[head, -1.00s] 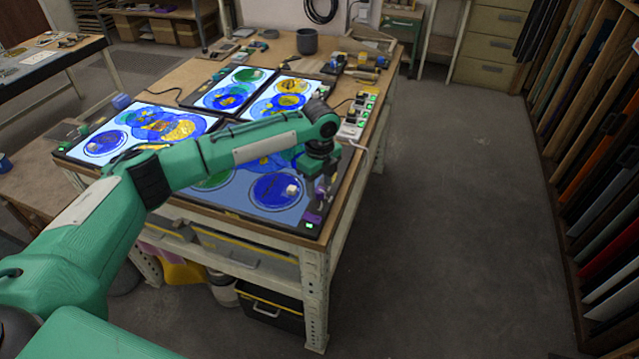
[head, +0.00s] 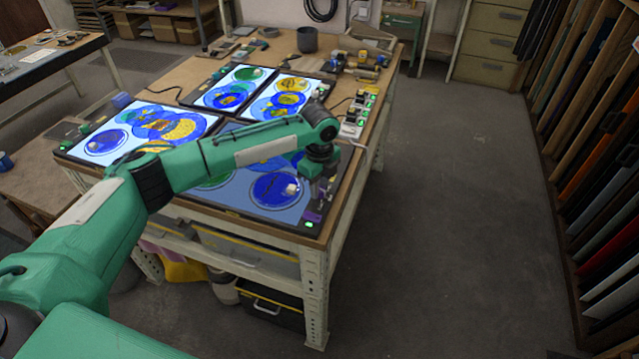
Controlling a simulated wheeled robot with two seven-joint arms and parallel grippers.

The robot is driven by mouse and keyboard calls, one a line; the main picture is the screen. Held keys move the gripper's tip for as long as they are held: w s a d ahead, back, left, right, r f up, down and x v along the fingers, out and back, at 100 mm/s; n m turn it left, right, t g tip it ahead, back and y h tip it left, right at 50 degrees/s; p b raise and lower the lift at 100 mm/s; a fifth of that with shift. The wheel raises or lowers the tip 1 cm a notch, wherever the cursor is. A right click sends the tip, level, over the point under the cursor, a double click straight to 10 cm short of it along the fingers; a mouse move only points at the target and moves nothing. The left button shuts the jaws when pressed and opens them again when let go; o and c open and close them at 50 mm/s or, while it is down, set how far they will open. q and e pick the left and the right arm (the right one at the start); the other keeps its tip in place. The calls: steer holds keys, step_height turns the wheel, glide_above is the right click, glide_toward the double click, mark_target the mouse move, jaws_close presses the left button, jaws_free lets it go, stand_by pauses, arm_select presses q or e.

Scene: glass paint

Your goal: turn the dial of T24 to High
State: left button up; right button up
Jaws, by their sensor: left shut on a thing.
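Several lit light panels with painted glass discs lie on the workbench. The nearest panel (head: 232,202) is dimmer than the others and lies partly under my left arm. Its right edge has a dark control strip with a purple piece (head: 312,216) and a green light (head: 309,225) at the near corner. My left gripper (head: 318,196) points down at this strip, shut on a small part there, likely a dial. The part is too small and covered to make out. I cannot read T24 or any dial marking. My right gripper is not in view.
A white power strip (head: 353,122) with green lights stands at the bench's right edge, behind my gripper. A grey cup (head: 307,40) and tools stand at the back. The floor (head: 450,200) to the right is clear, up to a rack of coloured sheets.

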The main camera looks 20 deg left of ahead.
arm_select(q)
steer(key=n+p, duration=0.6)
steer(key=p, duration=0.1)
steer(key=n+p, duration=0.3)
steer(key=p, duration=0.1)
steer(key=shift+r+n, duration=0.25)
steer(key=shift+n, duration=0.15)
steer(key=n+p, duration=0.2)
steer(key=n, duration=0.1)
steer(key=shift+p, duration=0.4)
steer(key=shift+f+n+p, duration=0.15)
steer(key=shift+n+p, duration=0.6)
steer(key=shift+n, duration=0.45)
steer(key=o, duration=1)
